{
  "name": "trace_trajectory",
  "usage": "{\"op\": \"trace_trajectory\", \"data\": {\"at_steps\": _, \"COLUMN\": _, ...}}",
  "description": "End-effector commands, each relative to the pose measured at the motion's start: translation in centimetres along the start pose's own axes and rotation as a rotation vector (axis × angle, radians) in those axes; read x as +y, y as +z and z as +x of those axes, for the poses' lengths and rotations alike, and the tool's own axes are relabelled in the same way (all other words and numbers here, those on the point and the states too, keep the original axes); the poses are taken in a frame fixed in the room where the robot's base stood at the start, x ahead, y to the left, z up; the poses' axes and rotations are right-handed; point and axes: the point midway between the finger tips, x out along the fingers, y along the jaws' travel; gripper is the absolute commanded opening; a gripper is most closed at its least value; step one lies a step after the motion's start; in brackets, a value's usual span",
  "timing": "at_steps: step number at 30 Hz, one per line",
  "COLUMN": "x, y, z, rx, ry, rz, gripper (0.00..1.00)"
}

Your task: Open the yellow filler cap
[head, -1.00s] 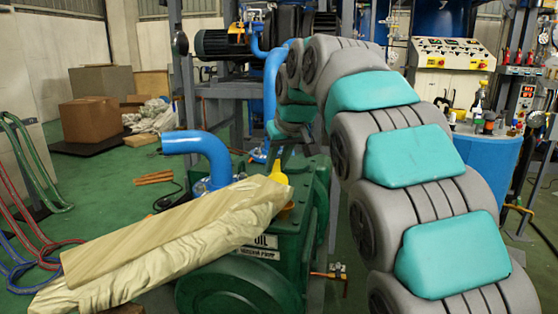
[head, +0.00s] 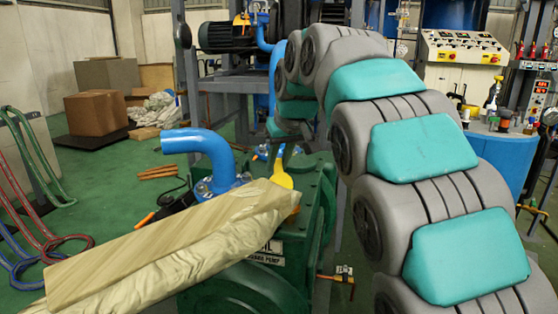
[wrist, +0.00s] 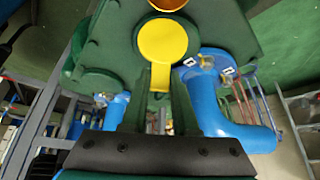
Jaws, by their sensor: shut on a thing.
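The yellow filler cap (head: 283,178) shows above the green pump (head: 318,205), beside the blue elbow pipe. In the wrist view the cap (wrist: 162,41) is a flat yellow disc with a narrow tab pointing towards my gripper (wrist: 160,88). The tab lies between my two fingers, which are shut on it. Beyond the disc, at the top edge, a yellow ring (wrist: 168,4) with an amber inside is partly cut off. In the head view my gripper (head: 287,154) is small, just above the cap. The long wrapped bundle hides the area below the cap.
A beige wrapped bundle (head: 165,245) lies across the front of the pump. The blue elbow pipe (head: 208,150) rises left of the cap. My large grey and teal arm fills the right. Cardboard boxes (head: 98,111) stand at the back left, with green floor between.

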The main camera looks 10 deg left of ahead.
Motion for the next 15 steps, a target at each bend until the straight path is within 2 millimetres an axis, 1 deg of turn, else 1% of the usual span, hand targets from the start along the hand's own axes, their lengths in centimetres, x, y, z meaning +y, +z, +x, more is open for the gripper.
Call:
{"op": "trace_trajectory", "data": {"at_steps": 13, "x": -0.07, "y": -0.17, "z": -0.07, "rx": 0.007, "ry": 0.000, "rz": -0.001, "gripper": 0.00}}
{"op": "trace_trajectory", "data": {"at_steps": 14, "x": -0.08, "y": -0.18, "z": -0.07, "rx": 0.007, "ry": 0.000, "rz": -0.001, "gripper": 0.28}}
{"op": "trace_trajectory", "data": {"at_steps": 15, "x": -0.08, "y": -0.17, "z": -0.08, "rx": 0.006, "ry": 0.000, "rz": -0.001, "gripper": 0.33}}
